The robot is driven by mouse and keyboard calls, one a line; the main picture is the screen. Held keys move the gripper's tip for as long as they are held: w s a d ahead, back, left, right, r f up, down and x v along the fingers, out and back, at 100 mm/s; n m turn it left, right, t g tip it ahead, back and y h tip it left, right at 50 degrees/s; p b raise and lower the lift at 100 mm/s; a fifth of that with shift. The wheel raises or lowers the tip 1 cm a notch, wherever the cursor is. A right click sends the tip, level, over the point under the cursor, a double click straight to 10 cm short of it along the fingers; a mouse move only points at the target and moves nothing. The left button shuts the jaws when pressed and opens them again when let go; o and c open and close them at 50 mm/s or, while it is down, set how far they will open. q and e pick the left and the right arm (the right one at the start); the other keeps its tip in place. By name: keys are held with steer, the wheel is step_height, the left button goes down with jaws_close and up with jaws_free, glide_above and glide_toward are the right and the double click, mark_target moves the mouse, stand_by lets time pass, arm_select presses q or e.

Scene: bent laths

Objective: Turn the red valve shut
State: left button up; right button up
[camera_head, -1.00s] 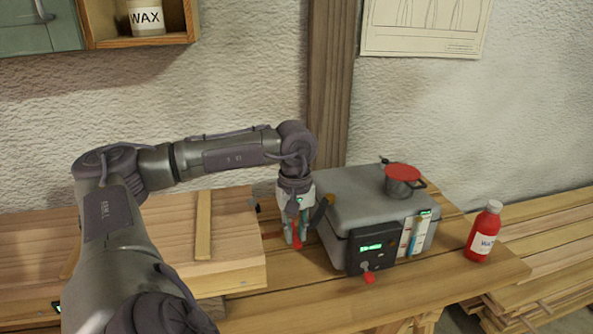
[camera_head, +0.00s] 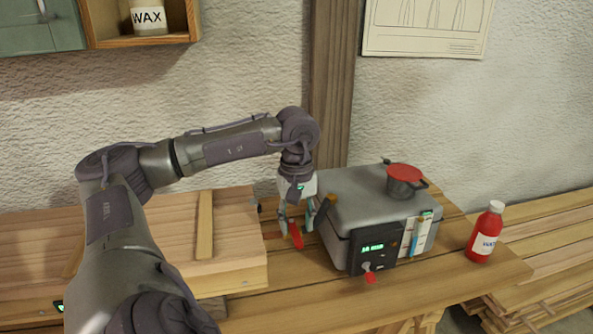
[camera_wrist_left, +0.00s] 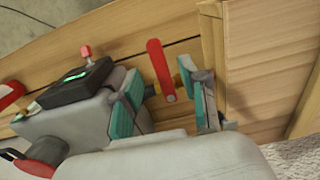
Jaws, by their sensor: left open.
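The red valve lever (camera_head: 296,236) is at the left end of the grey box (camera_head: 370,195), on a brass pipe. In the head view it slants from upper left to lower right. In the left wrist view the red lever (camera_wrist_left: 160,70) lies between my fingers, its pivot end close to the teal pads. My left gripper (camera_head: 296,228) is open, pointing down, with one finger on each side of the lever. In the left wrist view the gripper (camera_wrist_left: 166,103) shows gaps beside the lever. The right gripper is not in view.
A dark panel (camera_head: 379,248) with a green display and a small red-tipped knob (camera_head: 369,277) is on the box front. A red-lidded pot (camera_head: 404,180) stands on top. A red bottle (camera_head: 486,232) stands to the right. Wooden boards (camera_head: 235,240) lie left of the gripper.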

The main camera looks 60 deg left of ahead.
mark_target(296, 237)
arm_select(q)
step_height(296, 237, up, 5)
stand_by(0.3)
steer(key=shift+s, duration=0.1)
stand_by(0.4)
